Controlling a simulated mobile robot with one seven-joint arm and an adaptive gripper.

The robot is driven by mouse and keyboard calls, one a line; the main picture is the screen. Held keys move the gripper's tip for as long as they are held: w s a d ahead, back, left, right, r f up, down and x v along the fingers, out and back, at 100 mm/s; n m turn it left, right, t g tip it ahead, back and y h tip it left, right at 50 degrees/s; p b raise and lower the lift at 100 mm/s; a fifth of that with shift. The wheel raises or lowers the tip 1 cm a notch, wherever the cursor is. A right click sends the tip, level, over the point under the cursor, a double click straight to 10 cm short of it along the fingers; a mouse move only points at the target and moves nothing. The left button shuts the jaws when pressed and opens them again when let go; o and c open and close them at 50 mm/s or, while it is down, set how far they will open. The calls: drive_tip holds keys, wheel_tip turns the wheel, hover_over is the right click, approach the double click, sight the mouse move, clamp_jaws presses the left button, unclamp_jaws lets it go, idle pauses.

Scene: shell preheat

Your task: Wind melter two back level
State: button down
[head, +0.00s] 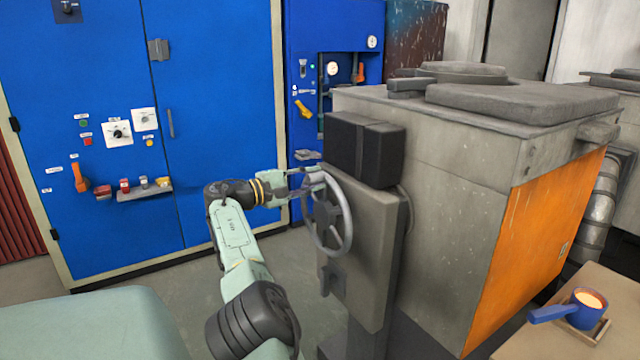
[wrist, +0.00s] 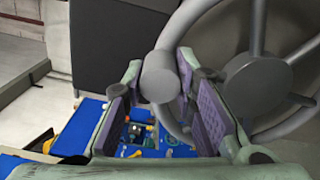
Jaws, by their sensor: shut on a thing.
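The melter (head: 450,150) is a large grey box with an orange side panel, and its top looks about level. A grey spoked handwheel (head: 346,228) stands upright on the gearbox plate on its left side. The wheel also shows in the wrist view (wrist: 258,76), with its rim and a round knob (wrist: 160,76) close to the camera. My gripper (head: 318,180) is at the wheel's upper rim. In the wrist view its purple-padded fingers (wrist: 165,95) stand on both sides of the knob, shut on it. No label shows which melter this is.
A blue cabinet (head: 215,60) with switches stands behind at the left. A blue panel with gauges (head: 333,68) is further back. A blue-handled ladle (head: 588,308) with glowing contents sits on a wooden table (head: 540,335) at lower right. Grey floor lies open before the cabinet.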

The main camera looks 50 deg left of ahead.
drive_tip(key=shift+w+d+r, duration=0.1)
drive_tip(key=shift+w, duration=0.1)
drive_tip(key=c, duration=1.3)
unclamp_jaws()
drive_tip(key=shift+p, duration=0.4)
